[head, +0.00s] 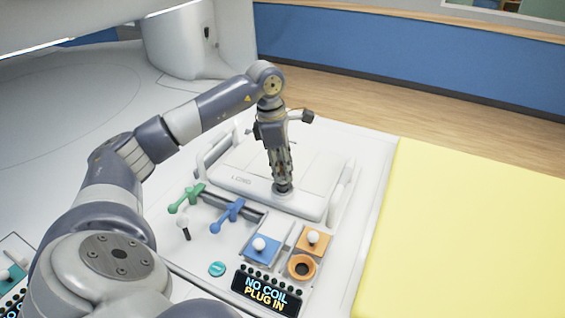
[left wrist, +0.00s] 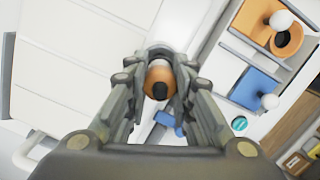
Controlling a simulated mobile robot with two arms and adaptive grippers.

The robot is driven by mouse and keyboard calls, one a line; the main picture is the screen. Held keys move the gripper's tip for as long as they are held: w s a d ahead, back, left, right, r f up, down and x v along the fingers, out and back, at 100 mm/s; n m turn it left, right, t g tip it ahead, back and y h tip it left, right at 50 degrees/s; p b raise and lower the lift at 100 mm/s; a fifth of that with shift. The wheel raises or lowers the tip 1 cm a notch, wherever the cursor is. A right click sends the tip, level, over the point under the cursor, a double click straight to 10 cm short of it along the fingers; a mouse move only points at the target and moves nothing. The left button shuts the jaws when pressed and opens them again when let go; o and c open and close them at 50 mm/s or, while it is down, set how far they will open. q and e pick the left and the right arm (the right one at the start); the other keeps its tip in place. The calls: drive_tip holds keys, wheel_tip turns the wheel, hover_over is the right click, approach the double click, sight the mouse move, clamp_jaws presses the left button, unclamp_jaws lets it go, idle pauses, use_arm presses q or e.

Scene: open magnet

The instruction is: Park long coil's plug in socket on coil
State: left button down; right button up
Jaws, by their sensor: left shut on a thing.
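My left gripper (head: 282,183) points straight down at the coil's near edge. It is shut on the plug (left wrist: 158,78), which shows an orange-brown body with a pale end between the fingers. A light round socket rim (head: 283,190) shows on the coil just under the fingertips. The fingers hide most of the plug in the head view, so I cannot tell whether it is seated. My right gripper is out of view.
An orange block with a dark round hole (head: 302,267) stands near the front, by an orange slide with a white knob (head: 313,237) and a blue one (head: 260,246). Green (head: 187,197) and blue (head: 229,214) levers stand left. A display (head: 268,291) reads "NO COIL PLUG IN".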

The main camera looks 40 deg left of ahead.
use_arm(q)
drive_tip(key=shift+f+b, duration=0.6)
drive_tip(key=shift+f, duration=0.3)
drive_tip(key=c, duration=1.3)
unclamp_jaws()
wheel_tip(320, 180, up, 12)
drive_tip(key=s+a, duration=0.1)
drive_tip(key=shift+a, duration=0.2)
